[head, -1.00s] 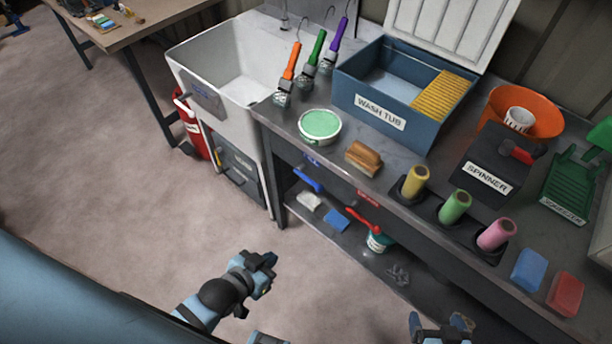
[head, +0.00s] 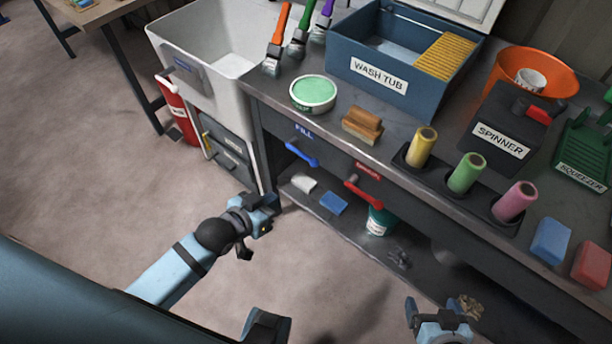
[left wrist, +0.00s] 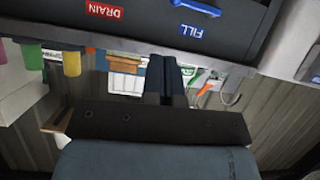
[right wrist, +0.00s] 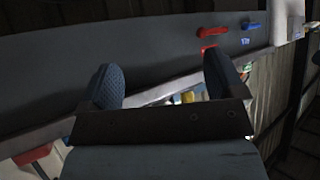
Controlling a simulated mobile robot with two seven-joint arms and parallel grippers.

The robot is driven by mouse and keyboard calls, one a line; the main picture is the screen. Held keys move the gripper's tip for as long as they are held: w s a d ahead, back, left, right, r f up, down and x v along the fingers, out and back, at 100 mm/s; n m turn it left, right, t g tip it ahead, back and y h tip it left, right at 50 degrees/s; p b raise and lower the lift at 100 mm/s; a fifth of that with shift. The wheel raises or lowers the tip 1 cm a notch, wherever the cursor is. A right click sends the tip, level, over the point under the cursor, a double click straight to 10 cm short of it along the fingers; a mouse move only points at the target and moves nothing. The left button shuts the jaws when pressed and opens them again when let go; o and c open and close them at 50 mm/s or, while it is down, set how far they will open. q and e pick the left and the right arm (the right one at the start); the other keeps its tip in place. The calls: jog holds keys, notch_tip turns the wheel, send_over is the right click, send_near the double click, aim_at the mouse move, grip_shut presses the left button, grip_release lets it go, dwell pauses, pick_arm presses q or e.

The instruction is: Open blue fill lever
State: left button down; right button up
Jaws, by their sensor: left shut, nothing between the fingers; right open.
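The blue fill lever (head: 301,152) is on the front of the bench, under the FILL label (head: 303,131). It also shows at the top of the left wrist view (left wrist: 197,8) and in the right wrist view (right wrist: 251,26). My left gripper (head: 268,212) is shut and empty, below and left of the lever and apart from it. Its closed fingers (left wrist: 165,78) show in the left wrist view. My right gripper (head: 443,312) is open and empty, low in front of the bench, with its fingers (right wrist: 163,86) spread in the right wrist view.
A red drain lever (head: 364,192) sits right of the blue one. A lower shelf (head: 345,230) holds a blue sponge (head: 333,203) and a tub. Floor before the bench is open.

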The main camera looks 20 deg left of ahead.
pick_arm(q)
jog(key=w+a+t+h+b, duration=0.1)
jog(key=w+a+b, duration=0.1)
jog(key=w+b, duration=0.6)
jog(key=shift+f, duration=0.3)
jog(key=b, duration=0.2)
send_near(314, 160)
jog(key=w+d+r, duration=0.1)
jog(key=w+r, duration=0.1)
jog(key=w, duration=0.2)
jog(key=f, duration=0.1)
jog(key=w+f, duration=0.1)
jog(key=w+d+f, duration=0.1)
jog(key=f, duration=0.1)
jog(key=shift+d, duration=0.15)
jog(key=shift+f, duration=0.1)
